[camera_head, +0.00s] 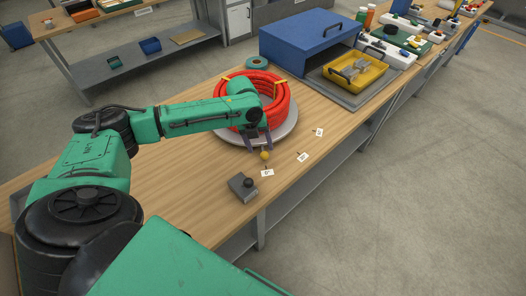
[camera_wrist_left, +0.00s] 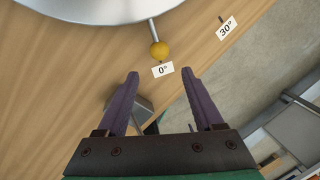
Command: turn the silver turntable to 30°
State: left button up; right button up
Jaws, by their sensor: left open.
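The silver turntable (camera_head: 284,131) is a round disc on the wooden bench and also fills the top left of the left wrist view (camera_wrist_left: 90,8). A short rod with a yellow knob (camera_head: 264,156) sticks out from its rim. In the left wrist view the knob (camera_wrist_left: 159,50) sits right beside the 0° label (camera_wrist_left: 162,69). The 30° label (camera_wrist_left: 227,28) lies further right. My left gripper (camera_head: 258,147) is open and empty, above the turntable's front edge. In the wrist view its fingertips (camera_wrist_left: 160,74) point toward the knob, which shows beyond them. My right gripper is not in view.
A red corrugated coil (camera_head: 277,100) lies on the turntable. A grey block with a black knob (camera_head: 240,187) stands near the bench's front edge. Bench around the labels is clear.

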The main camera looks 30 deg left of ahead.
aim_at(263, 153)
pick_arm(q)
jog(key=f, duration=0.1)
jog(key=w+f, duration=0.1)
jog(key=f, duration=0.1)
jog(key=w+f, duration=0.1)
jog(key=f, duration=0.1)
jog(key=shift+w+d+f, duration=0.1)
jog(key=shift+w+f, duration=0.05)
jog(key=shift+f, duration=0.65)
jog(key=shift+s+d+r, duration=0.1)
jog(key=shift+s, duration=0.1)
jog(key=shift+s+r, duration=0.1)
jog(key=shift+c, duration=0.8)
jog(key=c, duration=0.5)
grip_shut()
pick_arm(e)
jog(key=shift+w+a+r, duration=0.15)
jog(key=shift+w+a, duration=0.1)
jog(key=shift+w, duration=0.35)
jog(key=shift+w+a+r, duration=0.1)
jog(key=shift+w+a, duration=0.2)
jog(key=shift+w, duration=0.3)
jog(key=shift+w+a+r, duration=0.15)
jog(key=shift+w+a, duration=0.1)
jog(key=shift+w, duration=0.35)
